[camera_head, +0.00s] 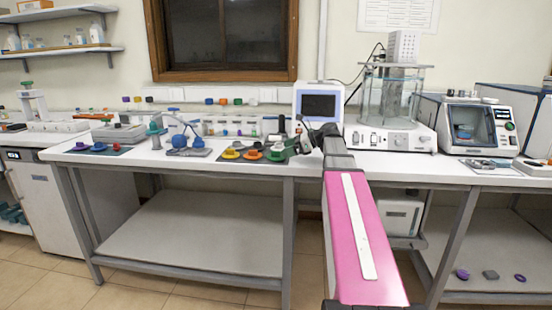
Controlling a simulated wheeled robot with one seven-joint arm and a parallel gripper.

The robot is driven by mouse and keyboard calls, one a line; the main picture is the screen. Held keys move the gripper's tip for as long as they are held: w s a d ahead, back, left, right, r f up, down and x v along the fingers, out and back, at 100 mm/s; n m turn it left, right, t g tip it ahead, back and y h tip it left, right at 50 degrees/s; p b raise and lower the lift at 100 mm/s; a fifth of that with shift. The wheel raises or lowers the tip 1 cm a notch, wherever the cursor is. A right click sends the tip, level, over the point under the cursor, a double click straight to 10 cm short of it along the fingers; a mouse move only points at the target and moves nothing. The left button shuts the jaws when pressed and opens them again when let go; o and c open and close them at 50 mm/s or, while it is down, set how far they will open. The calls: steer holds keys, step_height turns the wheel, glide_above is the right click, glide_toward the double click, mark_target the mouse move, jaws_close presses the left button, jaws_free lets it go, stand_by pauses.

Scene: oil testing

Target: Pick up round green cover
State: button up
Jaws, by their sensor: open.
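A round green cover (275,156) lies at the right end of a row of small coloured parts on a dark mat (218,156), on the white bench. Orange (252,155) and yellow (231,154) round parts lie to its left. My gripper (296,146) is just to the right of the green cover, close to the bench top. It is open. Its fingers are small and dark here, and I cannot tell whether they touch anything. Another green patch shows beside the fingers, and what it belongs to is unclear.
A white-framed monitor (320,103) stands behind my gripper. A glass bath (392,92) is at the right. The bench's front edge is clear between the mats.

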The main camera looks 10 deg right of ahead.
mark_target(276, 152)
steer(key=shift+s+x, duration=0.15)
steer(key=shift+x, duration=1.2)
steer(key=shift+s+x, duration=0.1)
steer(key=shift+x, duration=1.2)
steer(key=c, duration=0.8)
